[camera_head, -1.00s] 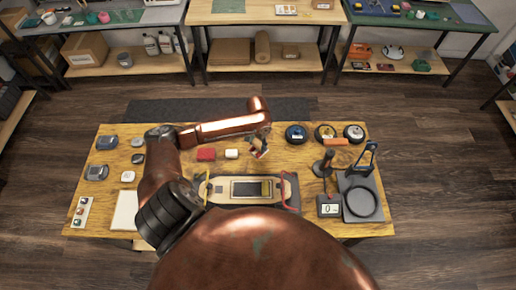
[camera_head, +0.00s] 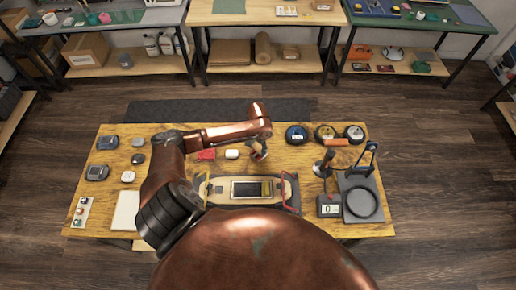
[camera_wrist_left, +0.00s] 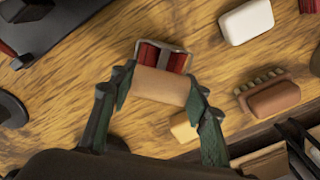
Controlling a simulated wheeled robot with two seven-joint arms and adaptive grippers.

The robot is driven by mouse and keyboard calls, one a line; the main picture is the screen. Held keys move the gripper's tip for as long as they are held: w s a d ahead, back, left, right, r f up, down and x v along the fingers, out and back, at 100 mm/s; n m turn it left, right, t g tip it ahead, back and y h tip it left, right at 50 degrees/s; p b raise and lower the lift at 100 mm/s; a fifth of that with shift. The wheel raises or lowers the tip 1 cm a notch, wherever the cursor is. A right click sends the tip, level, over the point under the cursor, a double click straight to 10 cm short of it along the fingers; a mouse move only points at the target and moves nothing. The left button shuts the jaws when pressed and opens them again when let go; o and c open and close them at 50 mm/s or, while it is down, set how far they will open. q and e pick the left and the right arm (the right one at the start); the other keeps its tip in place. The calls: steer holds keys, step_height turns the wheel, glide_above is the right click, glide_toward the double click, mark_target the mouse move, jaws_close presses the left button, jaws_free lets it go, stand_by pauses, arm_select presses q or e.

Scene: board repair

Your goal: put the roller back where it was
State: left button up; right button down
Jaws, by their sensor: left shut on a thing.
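The roller (camera_wrist_left: 161,57), with red cylinders in a thin frame and a tan handle, is in the left wrist view. My left gripper (camera_wrist_left: 157,91) is shut on the tan handle, with a green-padded finger on each side. The red end points away from the palm. In the head view my left gripper (camera_head: 260,153) is low over the table, right of a white block (camera_head: 232,154). The roller is too small there to make out clearly. I cannot tell whether it touches the wood. My right gripper is not in view.
A clamped board (camera_head: 210,190) lies in front of the gripper. Spools (camera_head: 296,135), an orange block (camera_head: 336,142) and a stand (camera_head: 366,180) are at right. A brown brush (camera_wrist_left: 272,97) and a yellow block (camera_wrist_left: 183,127) lie near the roller. Bare wood lies around it.

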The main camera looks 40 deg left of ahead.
arm_select(q)
steer(key=shift+s+d+f, duration=0.15)
steer(key=shift+f, duration=0.3)
steer(key=c, duration=0.3)
steer(key=o, duration=1)
steer(key=shift+c, duration=0.2)
steer(key=o, duration=0.4)
steer(key=shift+f, duration=0.1)
steer(key=shift+o, duration=0.2)
step_height(320, 180, up, 14)
steer(key=shift+f, duration=0.25)
steer(key=shift+a, duration=0.2)
